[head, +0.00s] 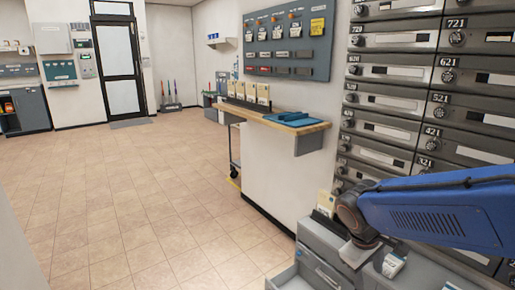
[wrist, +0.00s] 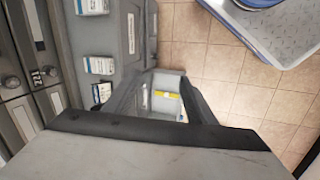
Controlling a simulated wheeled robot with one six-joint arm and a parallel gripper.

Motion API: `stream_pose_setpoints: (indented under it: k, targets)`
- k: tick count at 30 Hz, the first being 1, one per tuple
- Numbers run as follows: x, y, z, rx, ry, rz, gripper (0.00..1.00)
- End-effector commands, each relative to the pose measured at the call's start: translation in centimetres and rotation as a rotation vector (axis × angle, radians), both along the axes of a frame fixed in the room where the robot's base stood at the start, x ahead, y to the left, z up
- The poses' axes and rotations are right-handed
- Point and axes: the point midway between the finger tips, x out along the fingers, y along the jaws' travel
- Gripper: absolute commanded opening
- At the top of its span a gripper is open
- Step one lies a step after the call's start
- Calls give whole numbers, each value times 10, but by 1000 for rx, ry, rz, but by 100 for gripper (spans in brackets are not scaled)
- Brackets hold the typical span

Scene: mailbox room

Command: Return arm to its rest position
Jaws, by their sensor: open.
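My blue arm (head: 440,210) reaches in from the right in the head view, in front of the mailbox wall. Its dark wrist joint (head: 350,212) hangs above a grey cabinet (head: 322,270); the fingertips cannot be made out clearly there. In the wrist view my gripper (wrist: 168,80) is open, with its two dark fingers spread apart. Between the fingers I see a light grey bin or drawer (wrist: 166,82) with a yellow-marked item (wrist: 168,95) in it. That lies beyond the fingers, and nothing is visibly held.
Grey numbered mailboxes (head: 390,75) line the right wall. A wood-topped counter (head: 310,127) carries a blue folded item (head: 290,118) and several upright holders. Small white boxes (wrist: 96,66) sit on the grey surface left of my gripper. Tiled floor (head: 120,210) is clear at left.

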Motion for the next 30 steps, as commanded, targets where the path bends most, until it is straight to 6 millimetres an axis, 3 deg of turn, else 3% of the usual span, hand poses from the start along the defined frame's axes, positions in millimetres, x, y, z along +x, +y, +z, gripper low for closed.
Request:
stream_pose_setpoints:
  k: [8, 18, 24, 30]
  targets:
    - [-48, -8, 27, 160, -127, -174, 50]
    - [-99, -4, 50, 347, -282, -351, 50]
    - [-116, 1, 55, 414, -335, -408, 50]
    - [-119, 2, 57, 431, -348, -422, 50]
